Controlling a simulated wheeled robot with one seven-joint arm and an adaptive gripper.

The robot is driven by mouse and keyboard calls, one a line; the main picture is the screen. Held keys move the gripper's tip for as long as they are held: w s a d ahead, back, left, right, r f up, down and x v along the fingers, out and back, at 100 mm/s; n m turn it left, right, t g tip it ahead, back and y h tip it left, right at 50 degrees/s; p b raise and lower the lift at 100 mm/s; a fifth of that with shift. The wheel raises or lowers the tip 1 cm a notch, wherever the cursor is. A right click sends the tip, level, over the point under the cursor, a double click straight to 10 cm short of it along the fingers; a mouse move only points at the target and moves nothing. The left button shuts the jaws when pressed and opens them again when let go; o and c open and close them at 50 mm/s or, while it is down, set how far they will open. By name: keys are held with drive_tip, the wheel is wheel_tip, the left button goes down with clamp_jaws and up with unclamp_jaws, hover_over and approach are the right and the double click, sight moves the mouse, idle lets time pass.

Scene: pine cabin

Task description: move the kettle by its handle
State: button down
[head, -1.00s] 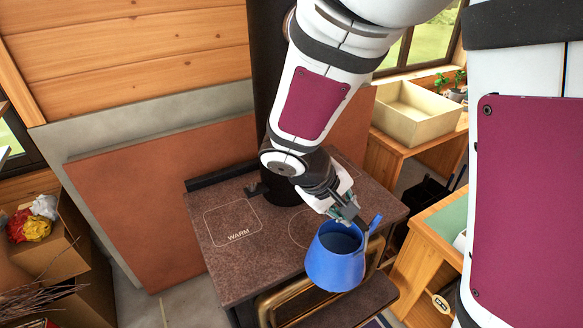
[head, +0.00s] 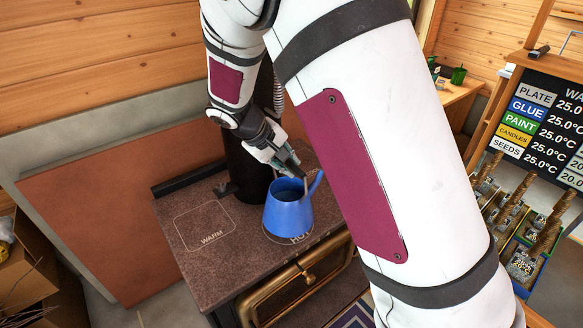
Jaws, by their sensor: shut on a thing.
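The blue kettle (head: 289,214) is open at the top and roughly upright, with a blue part (head: 316,183) rising at its right side. It is over the ring marked HOT on the dark stove top (head: 252,247); I cannot tell whether it touches the surface. My gripper (head: 301,178) comes down from the upper left and is shut at the kettle's upper rim. The handle is mostly hidden by the fingers.
The stove top has a free square marked WARM (head: 204,226) at left. A black stovepipe (head: 248,165) stands behind the kettle. A temperature board (head: 545,125) and a rack of tools (head: 520,215) are at right.

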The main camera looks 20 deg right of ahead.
drive_tip(key=shift+w, duration=0.55)
drive_tip(key=shift+f, duration=1.85)
drive_tip(key=c, duration=1.5)
unclamp_jaws()
drive_tip(key=shift+s, duration=0.1)
drive_tip(key=shift+o, duration=0.2)
